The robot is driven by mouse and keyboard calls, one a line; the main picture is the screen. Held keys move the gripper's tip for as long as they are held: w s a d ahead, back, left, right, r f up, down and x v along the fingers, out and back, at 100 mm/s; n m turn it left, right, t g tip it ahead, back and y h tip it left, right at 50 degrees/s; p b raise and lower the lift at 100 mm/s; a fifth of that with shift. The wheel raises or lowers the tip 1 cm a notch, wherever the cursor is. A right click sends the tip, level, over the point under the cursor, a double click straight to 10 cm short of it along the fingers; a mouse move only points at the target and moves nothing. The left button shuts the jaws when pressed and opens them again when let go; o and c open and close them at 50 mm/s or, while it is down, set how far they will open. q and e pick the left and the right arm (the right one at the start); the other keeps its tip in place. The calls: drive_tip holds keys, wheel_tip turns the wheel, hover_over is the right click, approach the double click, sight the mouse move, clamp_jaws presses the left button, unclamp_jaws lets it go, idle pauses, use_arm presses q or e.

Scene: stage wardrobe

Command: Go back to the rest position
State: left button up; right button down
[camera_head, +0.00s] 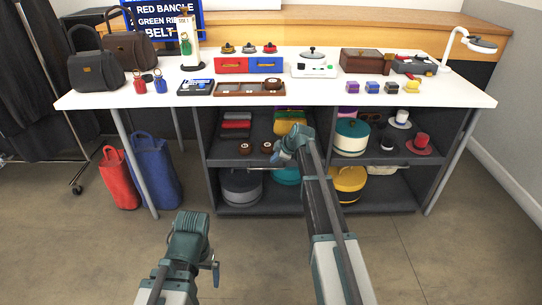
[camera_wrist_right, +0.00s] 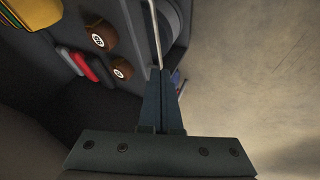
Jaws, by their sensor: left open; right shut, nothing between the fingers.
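My left gripper (camera_head: 190,225) is low at the front of the head view, above bare floor and apart from everything; it is open and empty. My right gripper (camera_head: 281,153) reaches forward to the front of the shelf unit below the table, near two brown rolls (camera_head: 268,147) on the middle shelf. In the right wrist view its fingers (camera_wrist_right: 162,102) are shut with nothing between them. A thin metal rail (camera_wrist_right: 155,35) shows just beyond the fingertips; I cannot tell whether they touch it.
The white table (camera_head: 330,98) holds bags, boxes and a lamp. The dark shelf unit (camera_head: 300,203) below holds hats and round boxes. A red bag (camera_head: 119,180) and a blue bag (camera_head: 156,170) stand on the floor at left. The floor (camera_head: 440,250) at front right is clear.

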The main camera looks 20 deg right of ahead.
drive_tip(key=shift+s, duration=0.1)
drive_tip(key=s+a+f+m+g+h, duration=0.1)
drive_tip(key=s+a+m+g, duration=0.1)
drive_tip(key=s+a, duration=0.75)
drive_tip(key=s+a+f+m+g, duration=0.2)
drive_tip(key=s+a, duration=0.6)
drive_tip(key=s, duration=0.3)
drive_tip(key=s+a+m+g+h+p, duration=0.1)
drive_tip(key=s+a+m+g+h, duration=0.15)
drive_tip(key=s, duration=0.65)
drive_tip(key=s+a+m+g+h, duration=0.1)
drive_tip(key=s+m, duration=0.2)
drive_tip(key=s, duration=0.7)
wheel_tip(320, 180, up, 38)
drive_tip(key=p, duration=3.8)
drive_tip(key=shift+w+a+r, duration=0.2)
drive_tip(key=shift+w, duration=0.15)
drive_tip(key=shift+t+y, duration=0.25)
